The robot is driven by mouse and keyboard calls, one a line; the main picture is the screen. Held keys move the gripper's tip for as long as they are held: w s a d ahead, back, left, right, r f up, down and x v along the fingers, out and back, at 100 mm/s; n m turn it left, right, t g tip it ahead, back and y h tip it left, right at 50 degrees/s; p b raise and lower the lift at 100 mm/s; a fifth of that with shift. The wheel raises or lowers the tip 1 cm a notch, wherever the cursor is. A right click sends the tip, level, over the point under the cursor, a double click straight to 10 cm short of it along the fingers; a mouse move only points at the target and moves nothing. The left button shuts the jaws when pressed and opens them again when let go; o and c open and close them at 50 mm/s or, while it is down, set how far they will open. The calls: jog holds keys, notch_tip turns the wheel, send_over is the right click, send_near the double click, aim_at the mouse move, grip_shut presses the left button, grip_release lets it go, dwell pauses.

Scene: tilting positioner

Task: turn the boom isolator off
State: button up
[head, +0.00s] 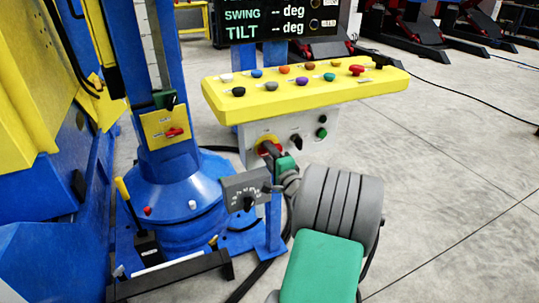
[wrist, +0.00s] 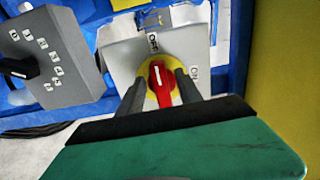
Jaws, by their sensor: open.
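A red rotary switch (wrist: 159,88) on a yellow disc sits on a grey box, with OFF marked above it and ON to its right. The white line on its handle points up, roughly at OFF. In the head view the yellow disc (head: 268,143) is partly hidden by my gripper (head: 277,151). In the wrist view my gripper (wrist: 160,80) is open, one finger on each side of the red handle. I cannot tell whether the fingers touch it. No readable label names this switch as the boom isolator.
A grey selector box (head: 247,191) with a black knob stands close to the left. The yellow console (head: 305,85) with several coloured knobs overhangs the switch. A blue column (head: 165,90) carries another red switch (head: 174,132) on a yellow plate.

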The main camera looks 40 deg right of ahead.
jog(key=shift+s, duration=0.1)
jog(key=v, duration=0.7)
jog(key=shift+s+a, duration=0.2)
jog(key=shift+s, duration=0.1)
jog(key=shift+r, duration=0.1)
jog(key=w+a+r+n+g+y+p, duration=0.25)
jog(key=a+n+p, duration=0.25)
jog(key=a, duration=0.3)
jog(key=w+a+r+n+g+y+p, duration=0.1)
jog(key=w+a+r+n+y+p, duration=0.25)
jog(key=a, duration=0.35)
jog(key=s+a+r+n+g+y+p, duration=0.1)
jog(key=s+a+r+n+g+p, duration=0.2)
jog(key=a+n+g+p, duration=0.6)
jog(key=s+a+r+n+g+h+p, duration=0.1)
jog(key=s+a+r+n+p, duration=0.1)
jog(key=s, duration=0.4)
jog(key=s+a+r+n+h+p, duration=0.1)
jog(key=s+a+r+n+p, duration=0.1)
jog(key=s+a+r+p, duration=0.2)
jog(key=s+a+r, duration=0.2)
jog(key=s+r, duration=0.1)
jog(key=shift+s+a+r+g, duration=0.2)
jog(key=shift+s+a+g, duration=0.05)
jog(key=shift+g, duration=0.1)
